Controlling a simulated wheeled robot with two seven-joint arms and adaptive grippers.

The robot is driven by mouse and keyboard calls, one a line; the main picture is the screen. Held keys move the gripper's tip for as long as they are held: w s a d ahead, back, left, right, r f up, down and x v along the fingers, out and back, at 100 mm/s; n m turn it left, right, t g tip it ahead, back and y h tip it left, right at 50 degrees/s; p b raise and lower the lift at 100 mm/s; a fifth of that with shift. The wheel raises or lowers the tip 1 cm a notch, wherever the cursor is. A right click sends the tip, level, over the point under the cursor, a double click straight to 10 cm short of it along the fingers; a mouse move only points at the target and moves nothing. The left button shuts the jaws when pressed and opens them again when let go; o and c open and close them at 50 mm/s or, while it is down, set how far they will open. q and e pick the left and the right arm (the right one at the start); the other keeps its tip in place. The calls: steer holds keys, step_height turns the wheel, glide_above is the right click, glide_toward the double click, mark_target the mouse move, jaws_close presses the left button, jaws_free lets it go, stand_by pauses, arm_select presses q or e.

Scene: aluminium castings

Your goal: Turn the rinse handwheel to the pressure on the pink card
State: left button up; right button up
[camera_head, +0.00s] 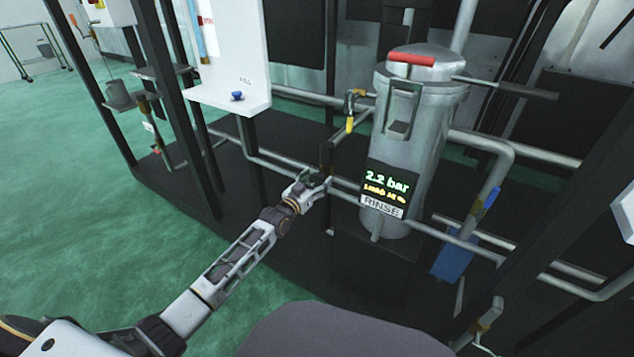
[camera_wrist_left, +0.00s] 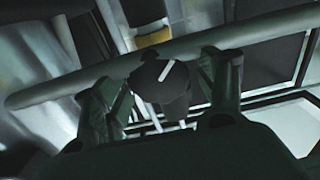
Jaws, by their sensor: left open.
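The rinse display (camera_head: 388,190) hangs on the front of the grey metal vessel (camera_head: 408,130). It reads 2.2 bar in green, with a smaller orange line I cannot read surely and a RINSE label below. My left gripper (camera_head: 318,184) is at the pipe just left of the display. In the left wrist view, a dark round knob with a white line, seemingly the handwheel (camera_wrist_left: 160,88), sits between the open fingers of the left gripper (camera_wrist_left: 163,95). I cannot tell whether the fingers touch it. In the head view the gripper hides the knob. No pink card is discernible.
Pipes (camera_head: 460,238) run across the front of the dark skid. A yellow-handled valve (camera_head: 350,122) is up behind the gripper. A white panel (camera_head: 228,60) with a blue knob (camera_head: 237,96) stands at upper left. A blue part (camera_head: 453,257) is at lower right. Green floor (camera_head: 70,220) is clear at left.

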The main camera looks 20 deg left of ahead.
arm_select(q)
steer(key=shift+w+d, duration=0.1)
steer(key=shift+w, duration=0.2)
steer(key=shift+c, duration=0.2)
steer(key=c, duration=1)
